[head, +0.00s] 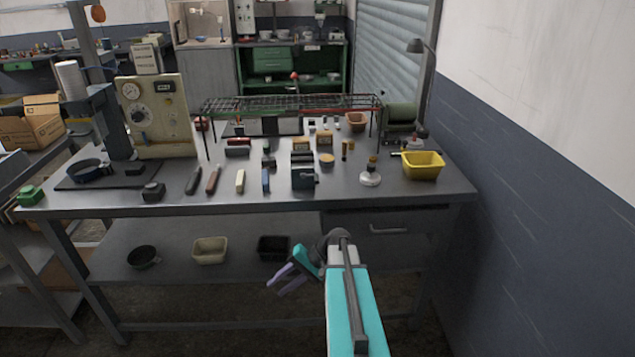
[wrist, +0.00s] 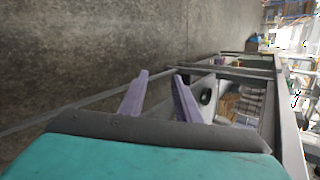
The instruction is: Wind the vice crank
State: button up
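A small dark block that looks like the vice (head: 303,178) stands near the front edge of the workbench (head: 215,203), about mid-bench in the head view. I cannot make out its crank at this size. My gripper (head: 279,288) has purple fingers and hangs in front of the bench, below the top, near the lower shelf. It is apart from the vice. In the wrist view the two fingers (wrist: 160,76) stand apart with nothing between them, so it is open. The vice does not show clearly in the wrist view.
A yellow bin (head: 423,166) and a small white-based item (head: 370,178) stand right of the vice. Several hand tools lie to its left. A wire rack (head: 290,103) stands behind. A drawer (head: 388,229) is under the bench's right side. The shelf (head: 180,280) holds small containers.

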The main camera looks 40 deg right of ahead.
jog(key=s+d+r+m+t+p, duration=0.1)
jog(key=s+d+r+t, duration=0.2)
jog(key=d+r, duration=1)
jog(key=s+d+r+t, duration=0.2)
jog(key=d+r+t, duration=0.3)
jog(key=d+r, duration=0.9)
notch_tip(320, 180, up, 4)
jog(key=shift+s+d+r+m+h+p, duration=0.1)
jog(key=shift+s+d+m+h+p, duration=0.05)
jog(key=shift+s+m+h+p, duration=0.25)
jog(key=shift+w, duration=0.1)
